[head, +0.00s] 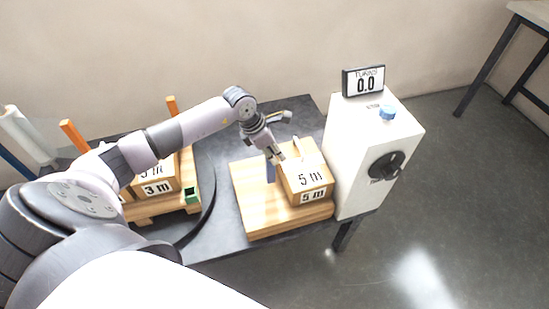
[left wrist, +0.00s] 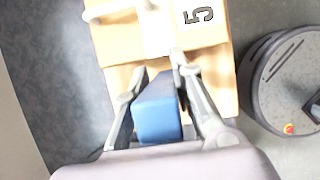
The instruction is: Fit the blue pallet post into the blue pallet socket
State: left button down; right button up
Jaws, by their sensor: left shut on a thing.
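My left gripper (head: 274,154) is shut on the blue pallet post (head: 270,172), above or at the left part of a wooden board. In the left wrist view the post (left wrist: 157,108) sits between the two fingers (left wrist: 158,80), with its long side pointing away from the palm. I cannot tell whether the post touches the board. The blue pallet socket cannot be made out; my left arm covers part of the pallet (head: 160,210) at the left, where a green socket (head: 192,195) shows at the near right corner. My right gripper is not in view.
A box marked 5 m (head: 305,184) stands on the wooden board (head: 250,215), close right of my left gripper. A white machine (head: 355,165) with a black knob and a 0.0 display stands further right. Orange posts (head: 73,136) rise from the pallet, which also bears boxes.

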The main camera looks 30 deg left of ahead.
aim_at(270, 170)
pick_arm(q)
jog(key=shift+f, duration=1.7)
jog(key=c, duration=1.4)
grip_release()
